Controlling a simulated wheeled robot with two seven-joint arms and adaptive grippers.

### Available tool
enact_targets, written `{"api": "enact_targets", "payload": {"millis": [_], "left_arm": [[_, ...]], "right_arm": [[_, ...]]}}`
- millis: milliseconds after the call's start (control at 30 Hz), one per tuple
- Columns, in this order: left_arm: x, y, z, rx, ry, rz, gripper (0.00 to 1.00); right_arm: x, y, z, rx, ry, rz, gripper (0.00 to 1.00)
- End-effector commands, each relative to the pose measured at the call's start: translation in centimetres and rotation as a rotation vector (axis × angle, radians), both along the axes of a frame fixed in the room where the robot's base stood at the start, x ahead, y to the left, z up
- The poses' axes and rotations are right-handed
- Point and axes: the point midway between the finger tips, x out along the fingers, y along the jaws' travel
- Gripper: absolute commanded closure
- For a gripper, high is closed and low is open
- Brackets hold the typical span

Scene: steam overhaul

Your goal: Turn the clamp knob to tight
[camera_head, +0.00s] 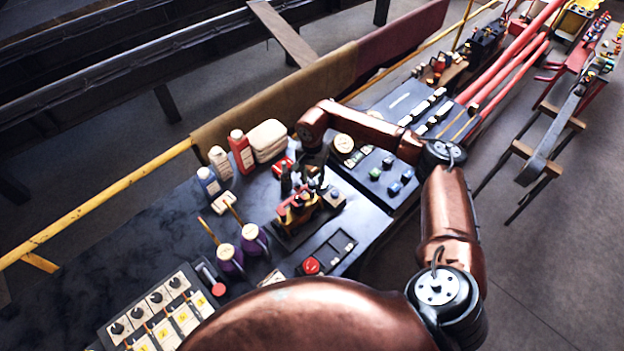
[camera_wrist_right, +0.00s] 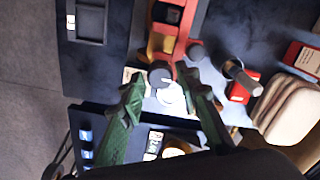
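The clamp (camera_head: 297,210) is a red-orange device on the dark bench top, and it also shows at the top of the right wrist view (camera_wrist_right: 168,42). Its dark round knob (camera_wrist_right: 160,76) is at the clamp's near end in that view. My right gripper (camera_wrist_right: 161,73) has its two green fingers apart, one on each side of the knob, with narrow gaps apparent. Whether either finger touches the knob is unclear. In the head view my right gripper (camera_head: 304,178) is small and dark over the clamp, and I cannot pick out the knob there. My left gripper is not in view.
A dark tray (camera_head: 330,252) and a red button (camera_head: 311,266) are in front.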

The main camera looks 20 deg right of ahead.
Motion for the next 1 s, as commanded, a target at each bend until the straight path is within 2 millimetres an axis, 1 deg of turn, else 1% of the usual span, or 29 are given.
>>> {"api": "enact_targets", "payload": {"millis": [133, 367, 467, 800, 833, 1000], "left_arm": [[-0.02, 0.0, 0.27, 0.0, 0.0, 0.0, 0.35], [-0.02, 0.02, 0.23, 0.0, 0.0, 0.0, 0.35], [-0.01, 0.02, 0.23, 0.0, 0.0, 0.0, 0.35], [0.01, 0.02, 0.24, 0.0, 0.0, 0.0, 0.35], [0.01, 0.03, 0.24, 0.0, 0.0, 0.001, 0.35], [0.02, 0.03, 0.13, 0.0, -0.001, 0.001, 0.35]], "right_arm": [[0.01, 0.02, -0.75, 0.001, -0.001, -0.001, 0.7], [-0.01, 0.02, -0.89, 0.001, -0.001, 0.0, 0.7], [-0.01, 0.02, -0.88, 0.001, -0.001, 0.0, 0.75], [-0.01, 0.02, -0.85, 0.001, -0.001, -0.001, 0.99], [-0.01, 0.02, -0.85, 0.001, -0.001, -0.001, 1.0], [0.01, 0.02, -0.86, 0.001, -0.001, -0.007, 1.0]]}}
